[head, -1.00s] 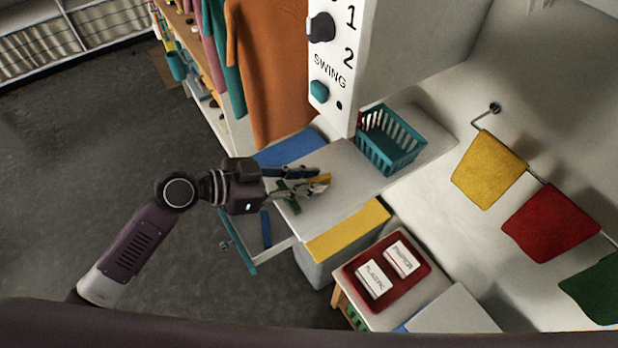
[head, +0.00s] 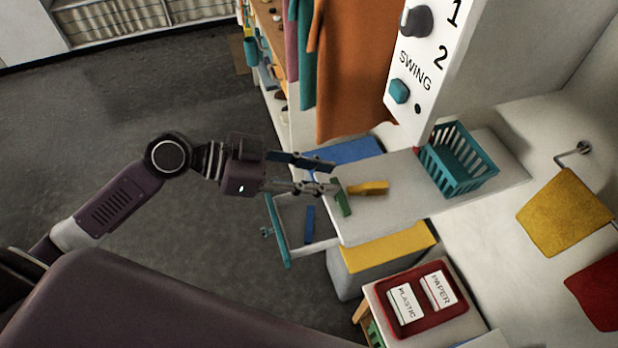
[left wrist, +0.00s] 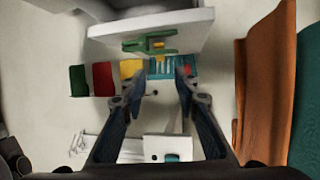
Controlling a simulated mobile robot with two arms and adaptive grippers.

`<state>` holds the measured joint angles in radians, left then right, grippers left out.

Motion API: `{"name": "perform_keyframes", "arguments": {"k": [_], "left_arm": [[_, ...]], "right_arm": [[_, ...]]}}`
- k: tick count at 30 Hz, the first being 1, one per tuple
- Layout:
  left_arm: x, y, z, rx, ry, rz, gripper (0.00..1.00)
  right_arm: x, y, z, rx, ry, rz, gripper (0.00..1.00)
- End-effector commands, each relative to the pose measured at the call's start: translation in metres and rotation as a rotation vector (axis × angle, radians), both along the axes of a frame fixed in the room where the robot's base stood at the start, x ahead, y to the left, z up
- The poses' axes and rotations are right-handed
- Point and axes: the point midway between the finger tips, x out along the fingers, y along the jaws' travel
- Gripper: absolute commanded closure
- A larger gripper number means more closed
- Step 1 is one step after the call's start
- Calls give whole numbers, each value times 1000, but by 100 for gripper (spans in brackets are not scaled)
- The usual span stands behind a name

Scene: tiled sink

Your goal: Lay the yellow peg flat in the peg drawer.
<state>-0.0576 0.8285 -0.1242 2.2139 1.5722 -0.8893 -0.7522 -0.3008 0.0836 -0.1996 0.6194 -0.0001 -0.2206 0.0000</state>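The yellow peg (head: 370,188) lies on the pale counter top, right of my left gripper (head: 334,177) in the head view. The green peg (head: 342,199) lies beside its left end. In the left wrist view the green peg (left wrist: 140,45) and yellow peg (left wrist: 158,46) show beyond the fingertips. My left gripper is open, with its fingers apart and nothing between them. The peg drawer (head: 277,232) stands pulled out below the counter, with a blue peg (head: 310,224) lying in it. My right gripper is not in view.
A teal basket (head: 457,160) stands on the counter at the right. A white panel with knobs (head: 425,70) rises behind the counter. A yellow-lidded bin (head: 390,247) and a red tray (head: 418,316) are nearer. Hanging orange cloth (head: 355,75) is at the back. Floor left of the drawer is clear.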

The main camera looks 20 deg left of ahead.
Motion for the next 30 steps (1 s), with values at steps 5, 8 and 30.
{"name": "perform_keyframes", "arguments": {"k": [5,8,30], "left_arm": [[-7,16,4,1,1,2,72],[-9,20,8,0,0,1,72],[80,159,-212,86,280,614,72]], "right_arm": [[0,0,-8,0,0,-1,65],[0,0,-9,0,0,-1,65],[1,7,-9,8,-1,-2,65]]}}
